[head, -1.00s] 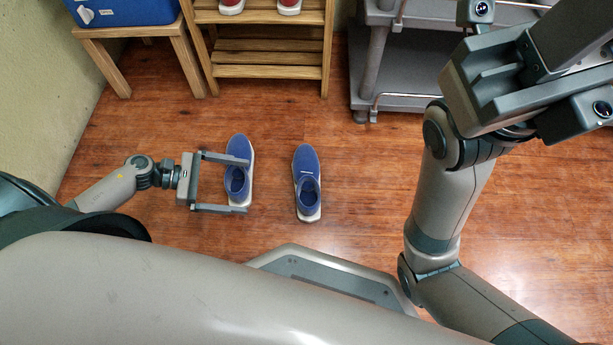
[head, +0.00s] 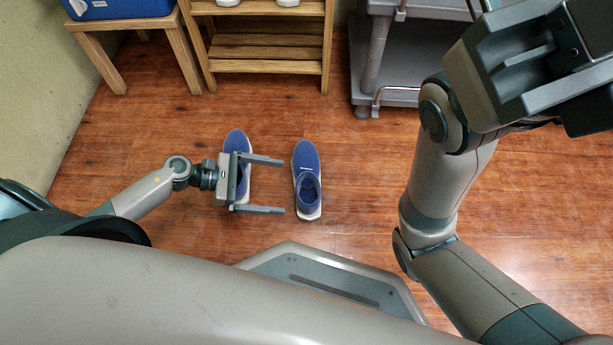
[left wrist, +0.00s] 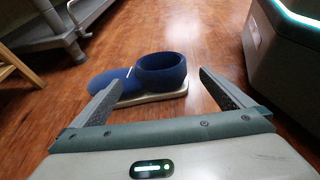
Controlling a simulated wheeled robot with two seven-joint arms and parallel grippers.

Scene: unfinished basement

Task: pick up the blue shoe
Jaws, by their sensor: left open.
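Two blue shoes with pale soles stand side by side on the wooden floor. The left shoe (head: 236,142) is partly hidden under my left gripper (head: 283,186). The right shoe (head: 307,162) lies just beyond the gripper's fingertips. My left gripper is open and empty, its fingers pointing right. In the left wrist view, a blue shoe (left wrist: 161,74) shows ahead, between and beyond the fingers (left wrist: 165,86), apart from them. My right arm fills the upper right of the head view; its finger opening cannot be made out.
A wooden slatted rack (head: 268,53) with shoes on it stands at the back. A wooden stool (head: 137,24) bears a blue box (head: 120,8) at the back left. A grey cart (head: 390,75) stands to the right of the rack. The floor around the shoes is clear.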

